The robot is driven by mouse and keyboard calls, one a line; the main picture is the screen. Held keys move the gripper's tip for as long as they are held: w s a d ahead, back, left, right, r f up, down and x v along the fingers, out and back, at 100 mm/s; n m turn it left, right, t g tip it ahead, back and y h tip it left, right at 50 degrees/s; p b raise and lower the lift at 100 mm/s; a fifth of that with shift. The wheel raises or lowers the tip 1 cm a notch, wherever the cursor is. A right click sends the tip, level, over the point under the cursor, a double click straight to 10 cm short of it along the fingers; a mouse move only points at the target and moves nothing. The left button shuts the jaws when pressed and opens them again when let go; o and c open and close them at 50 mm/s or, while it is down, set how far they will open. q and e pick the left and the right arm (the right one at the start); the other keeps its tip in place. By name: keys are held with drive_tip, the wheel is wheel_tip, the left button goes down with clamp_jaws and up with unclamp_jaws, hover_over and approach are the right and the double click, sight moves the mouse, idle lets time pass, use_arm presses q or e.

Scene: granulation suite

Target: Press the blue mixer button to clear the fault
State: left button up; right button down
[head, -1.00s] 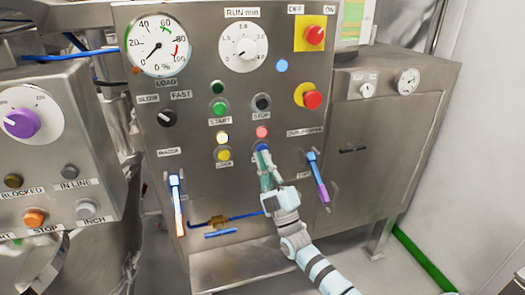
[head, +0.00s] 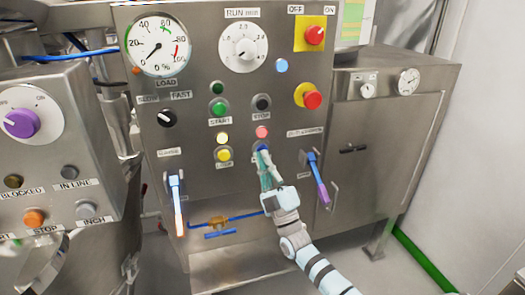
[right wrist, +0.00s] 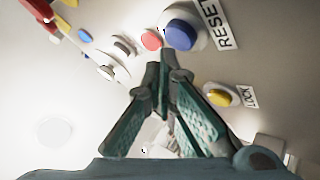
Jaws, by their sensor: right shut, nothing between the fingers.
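The blue button (head: 262,147) sits low on the steel mixer panel (head: 190,75), mostly covered by my gripper in the head view. The right wrist view shows the round blue button (right wrist: 182,35) in a pale collar beside a RESET label (right wrist: 219,24). My right gripper (head: 264,155) is shut and empty, pointing at the panel. Its closed tips (right wrist: 162,60) appear just short of or at the blue button's edge; I cannot tell whether they touch it. My left gripper is not in view.
A yellow button (head: 223,155) is left of the blue one, and a red light (head: 262,132) is above it. A blue-purple lever (head: 317,178) is close on the right and an orange-tipped lever (head: 177,205) on the left. A red emergency knob (head: 312,99) is higher up.

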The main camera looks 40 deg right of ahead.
drive_tip(key=shift+w+d, duration=0.1)
drive_tip(key=shift+w, duration=0.25)
drive_tip(key=shift+w+d+b, duration=0.15)
drive_tip(key=shift+w+b, duration=0.25)
drive_tip(key=shift+b, duration=0.05)
idle(0.5)
drive_tip(key=shift+s+a+p, duration=0.3)
drive_tip(key=shift+s+p, duration=0.55)
drive_tip(key=shift+p, duration=0.05)
